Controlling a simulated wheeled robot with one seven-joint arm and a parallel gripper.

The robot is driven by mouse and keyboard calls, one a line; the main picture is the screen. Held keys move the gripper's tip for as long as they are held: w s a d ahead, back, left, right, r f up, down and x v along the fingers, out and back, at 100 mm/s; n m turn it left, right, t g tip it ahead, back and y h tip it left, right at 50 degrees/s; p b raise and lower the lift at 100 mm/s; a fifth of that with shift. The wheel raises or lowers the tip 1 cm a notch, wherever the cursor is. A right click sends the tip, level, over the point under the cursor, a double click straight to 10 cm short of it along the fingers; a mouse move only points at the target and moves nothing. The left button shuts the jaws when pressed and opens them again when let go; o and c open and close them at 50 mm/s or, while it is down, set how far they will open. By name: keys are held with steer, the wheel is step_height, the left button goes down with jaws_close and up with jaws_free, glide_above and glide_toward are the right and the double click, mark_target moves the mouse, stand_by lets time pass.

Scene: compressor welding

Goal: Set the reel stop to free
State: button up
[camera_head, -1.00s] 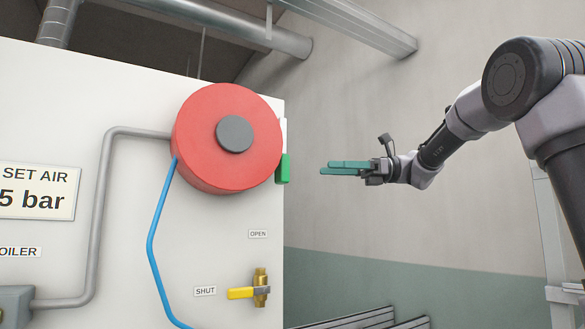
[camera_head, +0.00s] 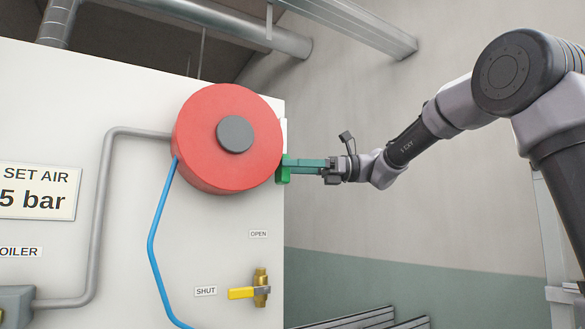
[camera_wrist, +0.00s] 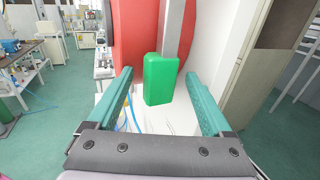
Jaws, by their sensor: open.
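The red hose reel (camera_head: 214,160) with its grey hub is mounted on the white panel. The reel stop's green handle (camera_head: 284,172) sits at the reel's right edge; in the wrist view the green handle (camera_wrist: 160,79) hangs from a grey bar (camera_wrist: 177,28) against the red reel (camera_wrist: 133,35). My gripper (camera_head: 296,165) has its teal fingers at the green handle. In the wrist view my gripper (camera_wrist: 163,75) is open, with one finger on each side of the handle and visible gaps between. Whether the stop is set or free cannot be read here.
A blue hose (camera_head: 152,245) runs down from the reel. Below are a brass valve with a yellow lever (camera_head: 243,293) and OPEN and SHUT labels. A grey pipe (camera_head: 101,215) runs along the panel. The space right of the panel is clear around my arm.

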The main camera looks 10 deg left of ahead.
jaws_close()
steer(key=shift+d, duration=0.1)
steer(key=w+d+r+n+t+h, duration=0.2)
steer(key=w+d+r+t+h, duration=0.1)
steer(key=h, duration=0.4)
steer(key=shift+w+d+r, duration=0.55)
steer(key=shift+w+d, duration=0.05)
steer(key=shift+d, duration=0.55)
jaws_free()
steer(key=shift+d+r, duration=0.1)
